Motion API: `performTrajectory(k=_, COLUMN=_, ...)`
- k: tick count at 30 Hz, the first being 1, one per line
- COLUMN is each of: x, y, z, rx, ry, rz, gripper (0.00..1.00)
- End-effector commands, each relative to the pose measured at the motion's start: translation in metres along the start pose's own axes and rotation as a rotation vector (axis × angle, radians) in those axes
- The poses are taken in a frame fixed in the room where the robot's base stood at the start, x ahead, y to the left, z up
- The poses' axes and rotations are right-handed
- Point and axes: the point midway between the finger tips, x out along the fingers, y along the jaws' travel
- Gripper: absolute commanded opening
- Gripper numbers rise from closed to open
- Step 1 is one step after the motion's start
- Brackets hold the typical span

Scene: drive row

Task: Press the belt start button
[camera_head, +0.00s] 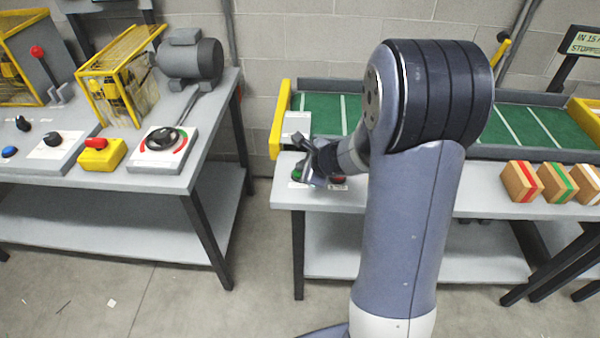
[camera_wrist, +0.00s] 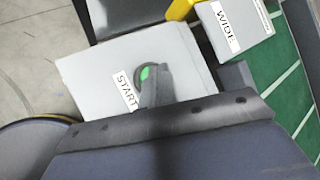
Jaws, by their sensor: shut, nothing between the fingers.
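The green start button (camera_wrist: 145,73) sits in a dark ring on a grey panel (camera_wrist: 88,72) with a "START" label (camera_wrist: 125,90) beside it, in the wrist view. My gripper (camera_wrist: 157,76) is shut and empty, its fingertips over the button and hiding part of it. I cannot tell whether they touch it. In the head view my gripper (camera_head: 308,172) is low over the front left corner of the conveyor table, and a little green of the button (camera_head: 297,174) shows beside it.
A red button (camera_head: 339,178) is right of my gripper. A grey box (camera_wrist: 234,24) marked "WIDE" stands near the green belt (camera_head: 325,110). Several striped boxes (camera_head: 522,181) stand at the right. Another bench (camera_head: 205,150) with controls is at the left, with floor between.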

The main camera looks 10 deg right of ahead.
Motion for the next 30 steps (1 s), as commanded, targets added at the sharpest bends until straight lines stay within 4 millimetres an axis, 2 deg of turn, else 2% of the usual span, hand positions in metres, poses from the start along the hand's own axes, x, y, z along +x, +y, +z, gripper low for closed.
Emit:
performTrajectory(k=20, x=0.0014, y=0.0010, z=-0.0010, rx=0.000, ry=0.000, rz=0.000, gripper=0.00)
performTrajectory(k=30, x=-0.0061, y=-0.0044, z=0.0042, rx=0.000, ry=0.000, rz=0.000, gripper=0.00)
